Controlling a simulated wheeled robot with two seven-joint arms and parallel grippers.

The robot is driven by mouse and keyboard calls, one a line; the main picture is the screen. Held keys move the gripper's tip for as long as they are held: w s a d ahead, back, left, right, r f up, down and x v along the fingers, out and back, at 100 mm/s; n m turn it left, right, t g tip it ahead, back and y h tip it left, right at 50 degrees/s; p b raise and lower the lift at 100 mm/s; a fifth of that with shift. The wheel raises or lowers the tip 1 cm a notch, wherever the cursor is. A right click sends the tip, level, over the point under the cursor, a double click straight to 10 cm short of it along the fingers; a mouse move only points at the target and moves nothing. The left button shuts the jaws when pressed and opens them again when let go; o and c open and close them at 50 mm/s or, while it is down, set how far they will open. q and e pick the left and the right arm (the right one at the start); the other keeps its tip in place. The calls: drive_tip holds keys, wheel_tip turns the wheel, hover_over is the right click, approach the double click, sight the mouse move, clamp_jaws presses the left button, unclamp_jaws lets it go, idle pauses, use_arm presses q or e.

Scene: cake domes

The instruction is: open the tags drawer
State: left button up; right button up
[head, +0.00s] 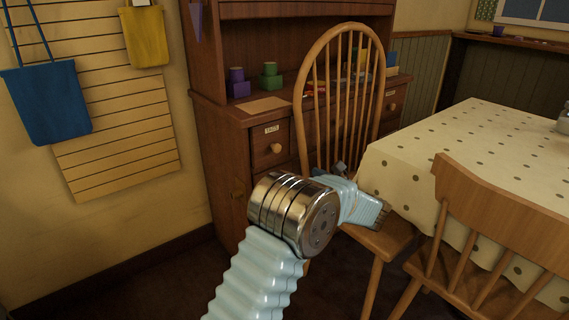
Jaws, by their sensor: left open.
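The wooden dresser has a drawer with a small pale label that looks like "TAGS" (265,156) and a round wooden knob (277,148). Its front looks flush with the dresser, so it appears closed. My left arm rises from the bottom centre, in front of the dresser and chair. My left gripper (330,170) is small and partly hidden behind my own wrist. It is open, with nothing seen in it, to the right of and a little below the knob, apart from it in the picture. My right gripper is not in view.
A spindle-back chair (313,72) stands before the dresser, right of the labelled drawer. Another labelled drawer (391,106) shows behind it. A table with a dotted cloth (480,145) and another chair (500,205) fill the right.

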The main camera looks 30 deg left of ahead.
sight(278, 149)
use_arm(q)
drive_tip(key=shift+y, duration=0.5)
drive_tip(key=r+x, duration=0.1)
drive_tip(key=x, duration=0.3)
drive_tip(key=r+x, duration=0.1)
drive_tip(key=x, duration=0.4)
drive_tip(key=r+x, duration=0.1)
drive_tip(key=x, duration=0.3)
drive_tip(key=shift+w+a, duration=0.3)
clamp_jaws()
